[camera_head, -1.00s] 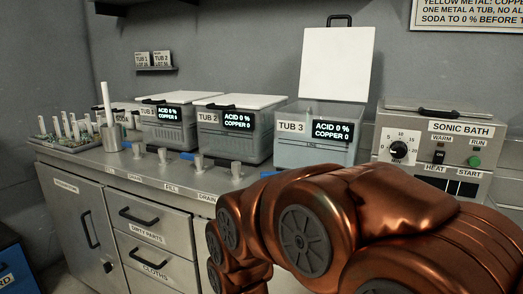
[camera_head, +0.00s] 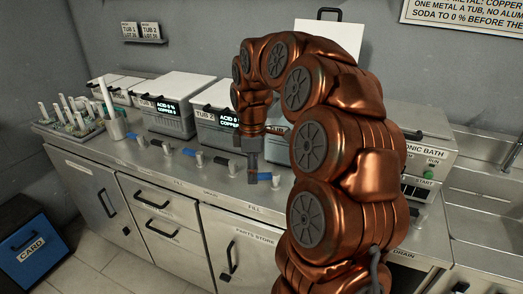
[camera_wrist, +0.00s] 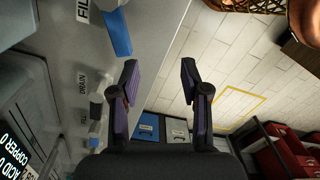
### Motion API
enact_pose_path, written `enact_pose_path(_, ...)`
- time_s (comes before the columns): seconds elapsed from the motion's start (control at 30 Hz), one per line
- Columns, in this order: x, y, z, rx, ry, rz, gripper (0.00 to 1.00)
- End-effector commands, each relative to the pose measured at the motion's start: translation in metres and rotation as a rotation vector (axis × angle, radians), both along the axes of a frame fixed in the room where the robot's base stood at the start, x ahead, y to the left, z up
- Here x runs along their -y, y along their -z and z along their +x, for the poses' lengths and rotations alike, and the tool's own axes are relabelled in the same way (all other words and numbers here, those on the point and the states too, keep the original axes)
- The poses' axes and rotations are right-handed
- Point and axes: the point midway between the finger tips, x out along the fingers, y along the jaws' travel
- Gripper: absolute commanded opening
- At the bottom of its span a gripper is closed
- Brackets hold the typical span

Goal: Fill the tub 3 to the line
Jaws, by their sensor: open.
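Tub 3 (camera_head: 283,112) is mostly hidden behind my arm in the head view; its white lid (camera_head: 343,35) stands raised behind it. Its water level and line are hidden. My gripper (camera_head: 252,174) points down in front of tub 3, at the counter's front edge. A blue tap handle (camera_head: 266,177) is close beside the fingers. In the wrist view my gripper (camera_wrist: 159,82) is open and empty. A blue handle (camera_wrist: 118,33) lies just beyond the left finger, near a FILL label (camera_wrist: 83,10). I cannot tell whether they touch.
Tub 2 (camera_head: 214,103) and another tub (camera_head: 167,100) stand closed to the left. Other taps (camera_head: 198,157) line the counter front, with a DRAIN label (camera_wrist: 83,84) by one. The sonic bath (camera_head: 428,135) is right, partly behind my arm. Free floor (camera_head: 130,268) lies before the cabinets.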

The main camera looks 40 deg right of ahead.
Motion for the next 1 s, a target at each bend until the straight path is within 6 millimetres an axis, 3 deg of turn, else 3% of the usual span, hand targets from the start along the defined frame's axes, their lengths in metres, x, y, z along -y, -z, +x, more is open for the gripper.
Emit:
enact_pose_path(0.03, 0.012, -0.019, 0.007, 0.006, -0.012, -0.004, 0.46)
enact_pose_path(0.1, 0.024, -0.028, 0.013, 0.016, -0.034, -0.007, 0.46)
enact_pose_path(0.37, 0.045, -0.037, 0.022, 0.026, -0.072, -0.016, 0.46)
enact_pose_path(1.0, 0.045, 0.033, 0.021, 0.025, -0.073, -0.015, 0.46)
